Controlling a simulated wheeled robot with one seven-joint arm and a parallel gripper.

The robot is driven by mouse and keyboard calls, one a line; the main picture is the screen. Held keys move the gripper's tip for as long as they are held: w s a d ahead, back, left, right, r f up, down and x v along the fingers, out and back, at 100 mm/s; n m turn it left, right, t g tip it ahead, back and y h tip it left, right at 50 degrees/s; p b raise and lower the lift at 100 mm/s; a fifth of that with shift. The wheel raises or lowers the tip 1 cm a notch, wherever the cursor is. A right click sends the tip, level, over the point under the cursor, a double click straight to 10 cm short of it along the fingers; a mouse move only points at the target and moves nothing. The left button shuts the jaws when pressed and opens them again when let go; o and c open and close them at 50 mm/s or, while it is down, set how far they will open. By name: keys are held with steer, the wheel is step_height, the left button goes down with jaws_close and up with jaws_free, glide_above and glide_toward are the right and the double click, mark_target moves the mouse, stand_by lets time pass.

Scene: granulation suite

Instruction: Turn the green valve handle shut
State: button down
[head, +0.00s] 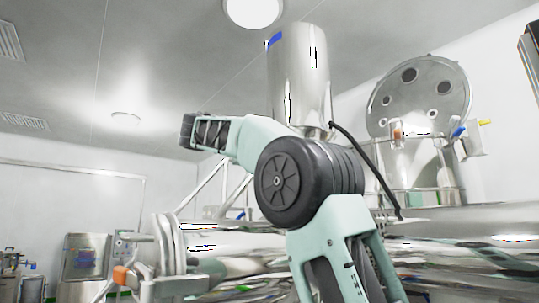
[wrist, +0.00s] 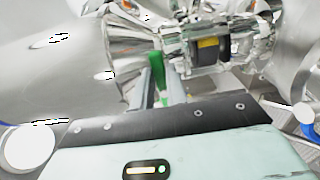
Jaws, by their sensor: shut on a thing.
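The green valve handle (wrist: 156,68) shows in the wrist view as a narrow green strip beside shiny metal pipework. My gripper (wrist: 162,88) is shut on it, with the grey fingers on either side of the green part. The lower part of the handle is hidden between the fingers. In the head view my arm fills the middle; the handle and my gripper cannot be made out there.
A large steel cylinder (wrist: 55,60) lies close on the left of my gripper, with a flared cone beside it. In the head view a tall steel vessel (head: 300,80) stands behind my arm, and a round open steel lid (head: 420,95) stands at right.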

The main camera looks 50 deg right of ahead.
steer(key=shift+f, duration=0.1)
stand_by(0.4)
steer(key=c, duration=1.4)
jaws_free()
steer(key=v, duration=1.7)
steer(key=shift+w+a, duration=0.15)
steer(key=shift+a, duration=0.05)
